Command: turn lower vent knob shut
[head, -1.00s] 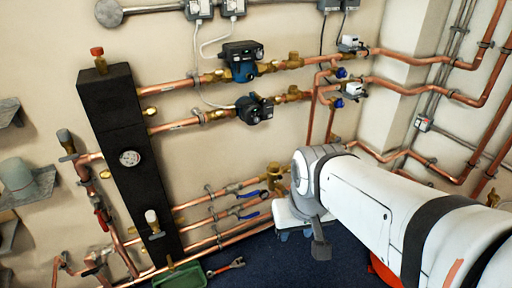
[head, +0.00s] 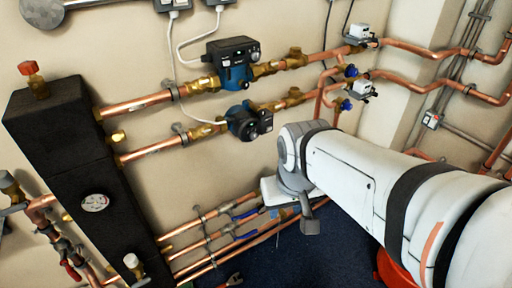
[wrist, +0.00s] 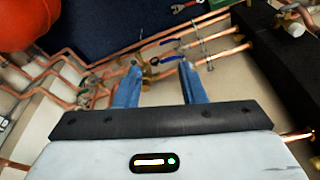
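A white-capped knob (head: 130,262) sits low on the front of the tall black column, near the bottom edge of the head view. It appears to be the lower vent knob, and a white cap also shows at the upper right of the wrist view (wrist: 295,29). My gripper (wrist: 160,72) is open, its two blue fingers apart with nothing held between them. It is well to the right of the column in the head view, where the wrist largely hides the fingers. Copper pipes and blue-handled valves lie beyond the fingers.
The black column (head: 55,135) carries a red-capped fitting (head: 33,80) and a dial gauge (head: 95,203). Two pumps (head: 232,65) sit on wall pipes. A red rounded object (wrist: 25,22) lies on the blue floor (wrist: 100,25). Lower pipes (head: 240,240) run between column and arm.

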